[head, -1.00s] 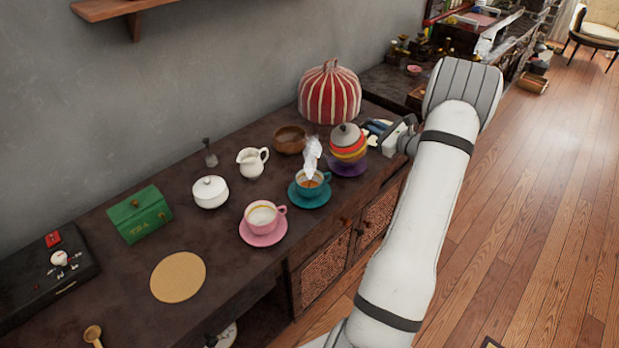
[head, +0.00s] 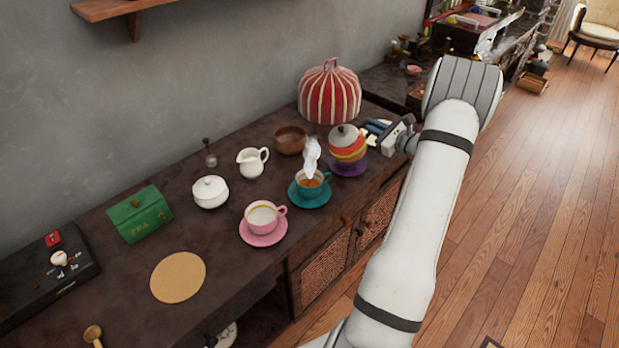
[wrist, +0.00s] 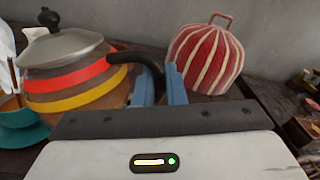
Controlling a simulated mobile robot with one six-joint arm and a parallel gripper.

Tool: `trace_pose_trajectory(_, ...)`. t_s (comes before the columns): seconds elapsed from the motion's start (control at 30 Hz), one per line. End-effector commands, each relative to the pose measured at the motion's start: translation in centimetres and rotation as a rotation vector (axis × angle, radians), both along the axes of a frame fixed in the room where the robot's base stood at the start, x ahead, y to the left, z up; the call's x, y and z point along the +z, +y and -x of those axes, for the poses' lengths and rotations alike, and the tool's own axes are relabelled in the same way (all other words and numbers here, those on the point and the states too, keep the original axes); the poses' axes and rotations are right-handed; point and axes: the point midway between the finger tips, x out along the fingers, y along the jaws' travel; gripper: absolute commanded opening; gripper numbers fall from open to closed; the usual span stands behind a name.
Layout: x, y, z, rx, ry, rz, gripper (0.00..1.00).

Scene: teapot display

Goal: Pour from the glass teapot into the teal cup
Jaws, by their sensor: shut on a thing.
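The glass teapot (head: 347,146), with red, orange and yellow bands and a grey lid, is held up right of the teal cup (head: 311,184). It also shows in the wrist view (wrist: 75,85), leaning slightly left. My gripper (head: 386,142) is shut on its dark handle; the blue fingers (wrist: 160,88) show in the wrist view. The teal cup stands on a teal saucer (head: 311,202), with brown liquid inside and white steam above it. The teapot's spout and any stream are hard to make out.
A purple saucer (head: 350,171) shows below the teapot; what stands on it is hidden. A pink cup (head: 262,215), white creamer (head: 252,162), wooden bowl (head: 290,139) and striped tea cosy (head: 329,92) stand nearby. The counter's front edge is close.

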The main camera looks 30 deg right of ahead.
Motion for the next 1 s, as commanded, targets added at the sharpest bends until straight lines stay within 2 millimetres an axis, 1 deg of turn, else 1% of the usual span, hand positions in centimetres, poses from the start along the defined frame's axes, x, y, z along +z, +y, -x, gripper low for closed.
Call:
trace_pose_trajectory(0.03, 0.23, -0.01, -0.02, -0.001, -0.004, 0.001, 0.0)
trace_pose_trajectory(1.0, 0.46, 0.44, 0.03, 0.0, -0.006, 0.03, 0.0)
